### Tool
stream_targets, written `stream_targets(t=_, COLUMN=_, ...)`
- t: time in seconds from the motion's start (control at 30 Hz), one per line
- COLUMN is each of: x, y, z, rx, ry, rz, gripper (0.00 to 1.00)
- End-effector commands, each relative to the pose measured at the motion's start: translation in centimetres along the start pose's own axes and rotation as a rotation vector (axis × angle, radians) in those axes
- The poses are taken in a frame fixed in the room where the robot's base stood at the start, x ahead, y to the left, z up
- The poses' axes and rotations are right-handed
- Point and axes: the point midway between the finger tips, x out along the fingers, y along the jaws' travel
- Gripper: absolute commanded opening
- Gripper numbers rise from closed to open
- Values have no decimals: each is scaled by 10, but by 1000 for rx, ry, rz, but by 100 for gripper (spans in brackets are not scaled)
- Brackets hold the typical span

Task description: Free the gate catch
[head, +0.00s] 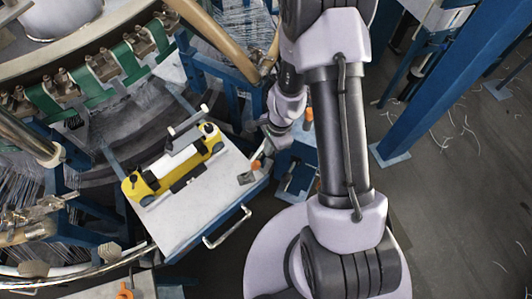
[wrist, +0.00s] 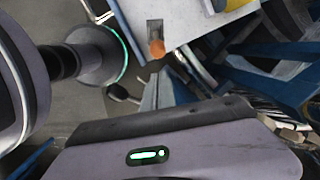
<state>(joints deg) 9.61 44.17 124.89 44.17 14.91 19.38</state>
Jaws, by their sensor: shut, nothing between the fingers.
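A small catch with a grey base (head: 246,177) and an orange knob (head: 256,165) sits at the right corner of a pale gate plate (head: 190,222) in the head view. In the wrist view, the orange knob (wrist: 157,48) and grey base show at the top, on the plate's edge. I take this to be the gate catch. My gripper (head: 268,133) is beyond the catch in the head view, shut and empty, apart from the knob. Its fingertips are small and partly hidden there. My gripper's housing fills the bottom of the wrist view.
A yellow shuttle (head: 172,164) lies on the plate, and a metal handle (head: 228,228) is on its front edge. Blue frame parts (head: 295,170) stand right of the plate. A blue post (head: 435,90) rises at right. Open floor (head: 470,200) lies at right, with thread scraps.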

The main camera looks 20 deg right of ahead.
Motion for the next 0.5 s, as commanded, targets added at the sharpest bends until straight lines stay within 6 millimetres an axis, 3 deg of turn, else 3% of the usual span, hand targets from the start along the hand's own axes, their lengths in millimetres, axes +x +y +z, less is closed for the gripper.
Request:
stream_targets(t=0.03, x=16, y=1, z=-1, rx=-1, ry=0, rz=2, gripper=0)
stream_targets(t=0.2, x=54, y=2, z=-1, rx=-1, ry=-1, rz=3, gripper=0)
stream_targets(t=0.5, x=86, y=0, z=0, rx=-1, ry=0, rz=0, gripper=0)
